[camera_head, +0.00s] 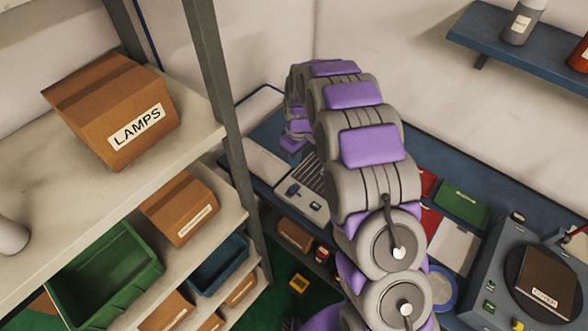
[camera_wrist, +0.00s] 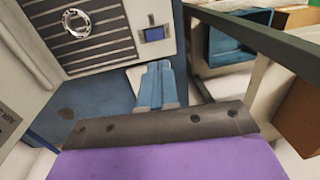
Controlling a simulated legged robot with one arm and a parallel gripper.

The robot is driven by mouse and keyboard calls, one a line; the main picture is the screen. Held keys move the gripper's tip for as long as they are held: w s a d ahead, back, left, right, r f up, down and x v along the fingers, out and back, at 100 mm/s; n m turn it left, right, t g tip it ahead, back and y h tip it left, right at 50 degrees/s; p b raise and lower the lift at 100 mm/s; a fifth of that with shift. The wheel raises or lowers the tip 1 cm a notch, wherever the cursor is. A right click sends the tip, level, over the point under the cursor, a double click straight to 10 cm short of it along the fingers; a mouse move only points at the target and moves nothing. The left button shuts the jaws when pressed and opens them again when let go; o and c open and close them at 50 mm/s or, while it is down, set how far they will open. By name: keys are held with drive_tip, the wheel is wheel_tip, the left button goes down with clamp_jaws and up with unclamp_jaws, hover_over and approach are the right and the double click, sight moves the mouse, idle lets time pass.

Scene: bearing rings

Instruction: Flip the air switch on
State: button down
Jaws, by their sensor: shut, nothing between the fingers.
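My gripper (camera_wrist: 155,83) shows in the wrist view as two light blue fingers held together, with nothing between them. It is above the blue bench (camera_wrist: 105,95), near a pale slatted unit. In the head view my arm reaches away over the bench and its far end hides the gripper. A partly cut-off label (camera_wrist: 8,124), apparently starting with "AIR", is at the left edge of the wrist view.
Shelving with a LAMPS box (camera_head: 115,105) and a green bin (camera_head: 105,275) stands left. A grey machine (camera_head: 500,265) is right. A blue wall shelf (camera_head: 490,35) is above.

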sight(291, 192)
drive_tip(key=f, duration=0.4)
drive_tip(key=f+b, duration=0.1)
drive_tip(key=f, duration=0.3)
drive_tip(key=s+a+f, duration=0.1)
drive_tip(key=f, duration=0.3)
drive_tip(key=shift+s+f+b, duration=0.1)
drive_tip(key=shift+f+b, duration=0.2)
drive_tip(key=shift+a+f, duration=0.1)
drive_tip(key=shift+f, duration=0.25)
drive_tip(key=shift+s, duration=0.1)
drive_tip(key=shift+s+f, duration=0.15)
drive_tip(key=shift+f, duration=0.1)
